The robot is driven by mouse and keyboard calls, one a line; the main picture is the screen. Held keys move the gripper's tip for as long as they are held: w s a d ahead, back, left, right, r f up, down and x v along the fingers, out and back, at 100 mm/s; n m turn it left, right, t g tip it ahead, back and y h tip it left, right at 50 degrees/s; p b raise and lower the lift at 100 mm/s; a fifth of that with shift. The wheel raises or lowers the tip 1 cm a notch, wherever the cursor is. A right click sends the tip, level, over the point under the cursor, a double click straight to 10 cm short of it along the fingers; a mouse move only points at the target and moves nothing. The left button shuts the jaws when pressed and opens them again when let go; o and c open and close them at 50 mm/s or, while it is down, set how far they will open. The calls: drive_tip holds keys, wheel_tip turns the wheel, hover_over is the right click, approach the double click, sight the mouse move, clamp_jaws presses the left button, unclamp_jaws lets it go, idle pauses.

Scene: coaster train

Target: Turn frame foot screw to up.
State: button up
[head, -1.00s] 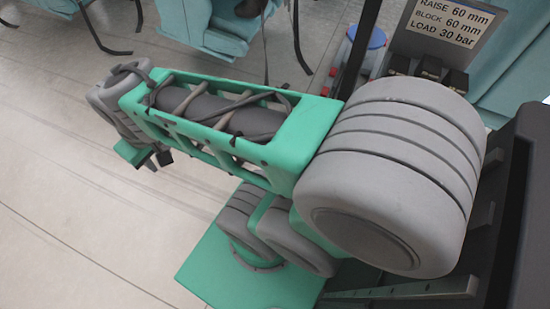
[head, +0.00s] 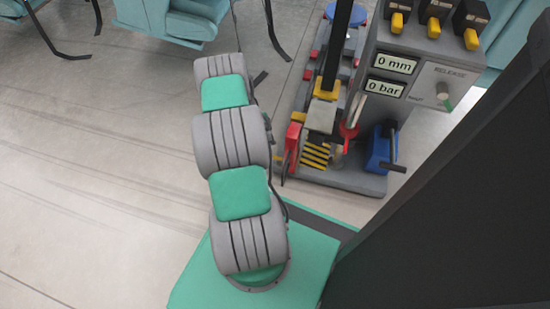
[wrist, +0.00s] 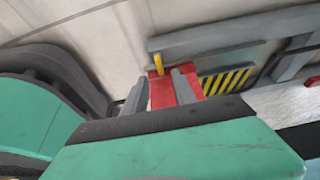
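I cannot pick out the frame foot screw for certain. A red upright part (head: 292,138) stands at the left end of the rig's base (head: 345,178), beside yellow-and-black stripes (head: 315,156). The wrist view shows a red part (wrist: 163,92) with a yellow peg (wrist: 158,64) at its top, beside similar stripes (wrist: 225,81). My gripper (wrist: 160,84) has its two grey fingers apart, with the red part seen between and beyond them. I cannot tell whether they touch it. In the head view my arm hides the gripper.
A control panel (head: 400,68) reads 0 mm and 0 bar, with a release knob (head: 442,90) and several yellow-tipped levers above. A blue unit with a dark handle (head: 379,150) and a red-handled part (head: 349,131) sit nearby. Teal seats (head: 180,22) stand behind. Floor at left is clear.

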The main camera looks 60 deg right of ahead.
sight(277, 157)
drive_tip(key=b+x, duration=0.2)
drive_tip(key=x, duration=0.4)
drive_tip(key=shift+f+b, duration=0.3)
drive_tip(key=shift+a, duration=0.1)
drive_tip(key=shift+c, duration=0.5)
clamp_jaws()
